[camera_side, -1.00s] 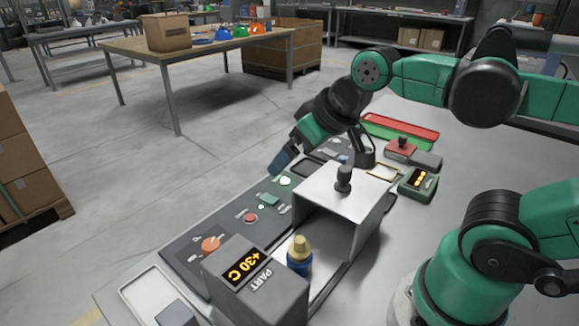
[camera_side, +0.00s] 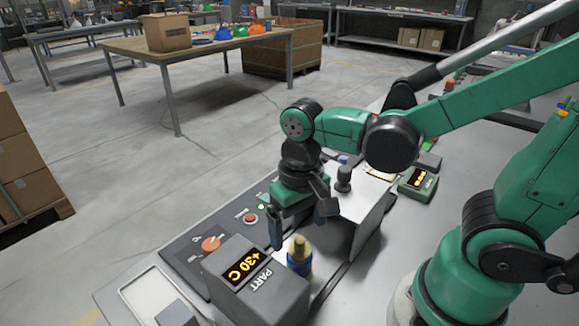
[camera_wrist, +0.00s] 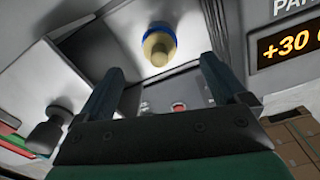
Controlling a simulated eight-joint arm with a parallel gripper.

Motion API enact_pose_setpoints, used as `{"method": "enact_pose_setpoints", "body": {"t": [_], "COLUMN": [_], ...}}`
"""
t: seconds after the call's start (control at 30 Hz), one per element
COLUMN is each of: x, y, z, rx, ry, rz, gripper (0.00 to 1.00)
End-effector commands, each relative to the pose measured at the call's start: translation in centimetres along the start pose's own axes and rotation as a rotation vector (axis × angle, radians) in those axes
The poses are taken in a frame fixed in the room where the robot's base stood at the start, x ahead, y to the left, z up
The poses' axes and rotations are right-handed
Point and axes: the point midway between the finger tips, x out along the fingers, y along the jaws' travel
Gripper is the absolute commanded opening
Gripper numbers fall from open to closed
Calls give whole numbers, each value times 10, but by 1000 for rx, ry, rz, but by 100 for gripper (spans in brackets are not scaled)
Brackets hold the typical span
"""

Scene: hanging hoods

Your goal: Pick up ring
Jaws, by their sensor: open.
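A blue ring-like band (camera_wrist: 148,33) surrounds a yellow knobbed piece (camera_wrist: 157,47) in the wrist view, ahead of my fingers. In the side view the yellow top (camera_side: 300,245) stands upright over the blue part (camera_side: 299,265), by the open side of the metal hood (camera_side: 368,212). I cannot tell whether blue and yellow are separate pieces. My gripper (camera_side: 300,222) is open and empty, pointing down just above and behind the yellow top. In the wrist view my gripper (camera_wrist: 160,68) has its fingers on either side of the knob, apart from it.
The hood has a dark knob (camera_side: 344,179) on top, close to my right finger. The grey box with the "+30 C" display (camera_side: 243,267) stands at the left of the yellow piece.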

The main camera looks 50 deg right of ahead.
Motion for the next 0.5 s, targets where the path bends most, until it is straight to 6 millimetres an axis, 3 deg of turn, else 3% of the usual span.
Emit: {"method": "enact_pose_setpoints", "body": {"t": [0.5], "x": [41], "y": [0], "z": [0], "rx": [0], "ry": [2], "rz": [1], "gripper": [93]}}
